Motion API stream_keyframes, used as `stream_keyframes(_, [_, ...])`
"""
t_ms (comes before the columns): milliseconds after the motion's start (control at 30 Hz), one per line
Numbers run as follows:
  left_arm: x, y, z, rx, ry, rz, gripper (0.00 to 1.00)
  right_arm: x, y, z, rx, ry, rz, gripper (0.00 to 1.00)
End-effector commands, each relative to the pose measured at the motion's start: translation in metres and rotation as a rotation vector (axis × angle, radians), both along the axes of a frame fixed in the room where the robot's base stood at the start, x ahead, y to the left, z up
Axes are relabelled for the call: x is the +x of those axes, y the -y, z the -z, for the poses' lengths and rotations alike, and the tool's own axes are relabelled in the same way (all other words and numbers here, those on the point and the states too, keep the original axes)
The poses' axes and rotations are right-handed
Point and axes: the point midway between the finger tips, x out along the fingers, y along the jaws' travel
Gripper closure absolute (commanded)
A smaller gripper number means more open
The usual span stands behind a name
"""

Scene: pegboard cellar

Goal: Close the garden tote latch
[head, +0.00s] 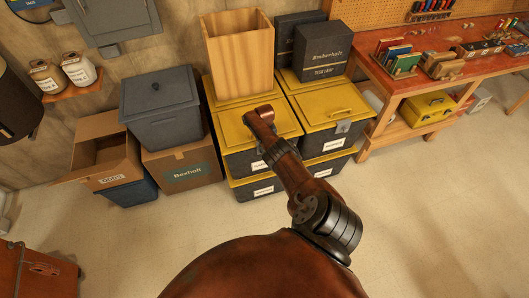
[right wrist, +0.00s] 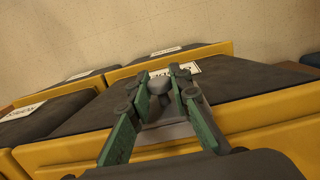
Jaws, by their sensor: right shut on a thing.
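The garden tote is most likely the dark grey tote with a yellow lid (head: 232,124), in the upper left of the front stack in the head view. My right arm reaches over its front edge and hides its latch there. In the right wrist view, my right gripper (right wrist: 163,82) has green fingers closed around a small grey piece, which looks like the latch (right wrist: 161,88), at the yellow lid rim (right wrist: 270,124). The tote's dark front with a white label lies beyond the fingers. Whether the latch is fully down cannot be told. My left gripper is in neither view.
A neighbouring yellow-lidded tote (head: 318,104) with a grey latch (head: 343,126) stands to the right. A wooden box (head: 238,52) and dark boxes (head: 322,50) stand on the lids behind. Cardboard boxes (head: 183,165) are at left, a red workbench (head: 430,75) at right. The front floor is clear.

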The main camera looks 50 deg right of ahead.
Motion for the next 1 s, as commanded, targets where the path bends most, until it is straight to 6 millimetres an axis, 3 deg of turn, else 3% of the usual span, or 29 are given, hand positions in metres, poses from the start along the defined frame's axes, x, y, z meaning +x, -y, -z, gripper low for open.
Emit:
stream_keyframes(233, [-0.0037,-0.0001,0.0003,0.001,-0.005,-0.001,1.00,-0.0012,-0.0009,0.0010,0.002,-0.004,-0.001,1.00])
stream_keyframes(267, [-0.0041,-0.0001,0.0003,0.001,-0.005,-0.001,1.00,-0.0012,-0.0009,0.0010,0.002,-0.004,-0.001,0.81])
stream_keyframes(500, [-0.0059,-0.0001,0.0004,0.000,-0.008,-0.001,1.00,-0.0008,-0.0003,0.0005,0.000,-0.002,-0.001,0.65])
stream_keyframes(1000, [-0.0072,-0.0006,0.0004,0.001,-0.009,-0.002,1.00,0.0015,-0.0002,-0.0082,0.002,0.000,-0.005,0.63])
